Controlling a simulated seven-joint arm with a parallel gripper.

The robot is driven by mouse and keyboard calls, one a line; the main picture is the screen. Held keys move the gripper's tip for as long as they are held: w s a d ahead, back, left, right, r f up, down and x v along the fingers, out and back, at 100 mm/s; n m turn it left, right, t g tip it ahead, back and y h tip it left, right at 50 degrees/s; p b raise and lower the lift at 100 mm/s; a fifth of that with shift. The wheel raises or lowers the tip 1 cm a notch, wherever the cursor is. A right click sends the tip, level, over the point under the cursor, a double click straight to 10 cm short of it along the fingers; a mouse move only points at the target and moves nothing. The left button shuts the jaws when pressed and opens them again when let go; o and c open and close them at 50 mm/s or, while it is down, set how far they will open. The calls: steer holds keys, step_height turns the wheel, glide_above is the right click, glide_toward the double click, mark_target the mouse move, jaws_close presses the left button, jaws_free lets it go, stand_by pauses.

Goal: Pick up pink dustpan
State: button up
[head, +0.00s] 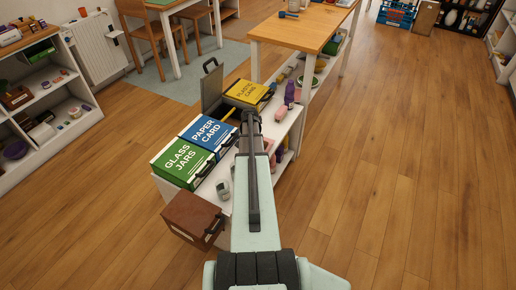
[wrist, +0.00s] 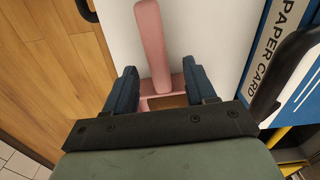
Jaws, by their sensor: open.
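The pink dustpan (wrist: 152,45) is in the wrist view, on or against a white surface. Its long handle runs toward the top, and its wider part lies lower, between my fingers. My gripper (wrist: 160,88) is open, with one dark blue finger on each side of the dustpan. I cannot tell whether either finger touches it. The gripper's dark bar hides the dustpan's lower end. In the head view my arm reaches over the white shelf unit, and small pink items show to its right, but I cannot tell which is the dustpan.
The blue paper card box (head: 208,131) stands left of my arm, beside the green glass jars box (head: 183,162). A yellow box (head: 247,93) is farther back. A brown box (head: 193,219) is at the shelf's near end. Open wooden floor (head: 400,190) lies to the right.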

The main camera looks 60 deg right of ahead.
steer(key=shift+f, duration=1.75)
steer(key=shift+c, duration=0.4)
jaws_close()
